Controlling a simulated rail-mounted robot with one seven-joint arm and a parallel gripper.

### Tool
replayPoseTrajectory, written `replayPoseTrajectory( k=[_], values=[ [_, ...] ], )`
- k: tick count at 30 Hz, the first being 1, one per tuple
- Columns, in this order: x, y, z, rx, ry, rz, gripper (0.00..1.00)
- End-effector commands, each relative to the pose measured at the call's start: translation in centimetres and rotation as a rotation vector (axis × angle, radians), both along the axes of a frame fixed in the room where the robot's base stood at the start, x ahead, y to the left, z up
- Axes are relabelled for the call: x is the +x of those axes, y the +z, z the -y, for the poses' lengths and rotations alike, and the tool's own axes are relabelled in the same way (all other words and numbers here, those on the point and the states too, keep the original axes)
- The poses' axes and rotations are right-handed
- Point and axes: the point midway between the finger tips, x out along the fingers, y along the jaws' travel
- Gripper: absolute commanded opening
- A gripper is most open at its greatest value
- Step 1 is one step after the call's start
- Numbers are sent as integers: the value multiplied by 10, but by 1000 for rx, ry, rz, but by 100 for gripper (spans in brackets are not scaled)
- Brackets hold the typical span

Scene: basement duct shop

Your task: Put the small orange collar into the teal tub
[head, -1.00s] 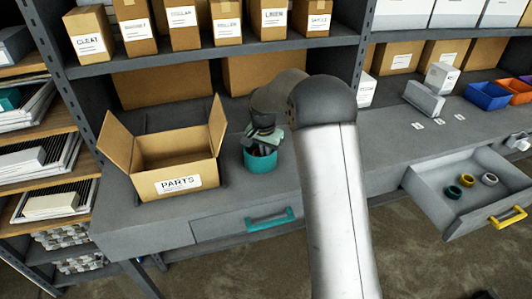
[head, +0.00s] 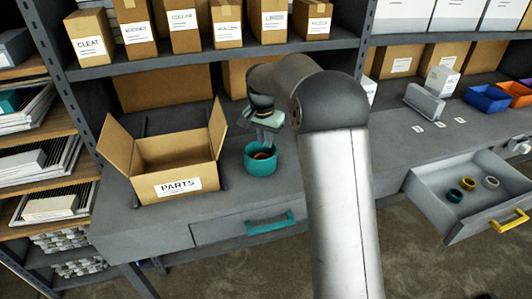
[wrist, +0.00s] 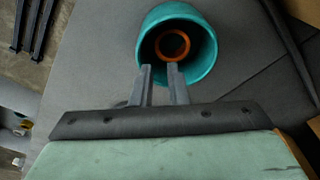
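The small orange collar (wrist: 172,45) lies inside the teal tub (wrist: 207,62), on its floor. In the head view the collar (head: 262,155) shows just inside the rim of the tub (head: 260,169), which stands on the bench right of the parts box. My gripper (wrist: 159,70) is over the near side of the tub. Its two fingers are apart with nothing between them. In the head view my gripper (head: 267,143) hangs above the tub's opening, clear of the collar.
An open cardboard box marked PARTS (head: 177,186) stands left of the tub. An open drawer (head: 475,205) at right holds a teal, a yellow and a pale collar. A shelf of cartons (head: 205,53) runs above the bench.

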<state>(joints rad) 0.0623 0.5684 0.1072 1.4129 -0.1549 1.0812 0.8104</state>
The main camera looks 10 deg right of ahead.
Motion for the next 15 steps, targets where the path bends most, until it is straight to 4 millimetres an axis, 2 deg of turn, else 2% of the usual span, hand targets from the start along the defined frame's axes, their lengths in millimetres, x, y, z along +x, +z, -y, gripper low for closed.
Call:
replayPoseTrajectory(
  k=[3, 6, 15],
  values=[
    [-2, 23, -3, 0, 0, 4, 14],
    [-3, 38, -4, 1, 0, 2, 14],
    [-8, 54, -5, 0, 6, -1, 14]
  ],
)
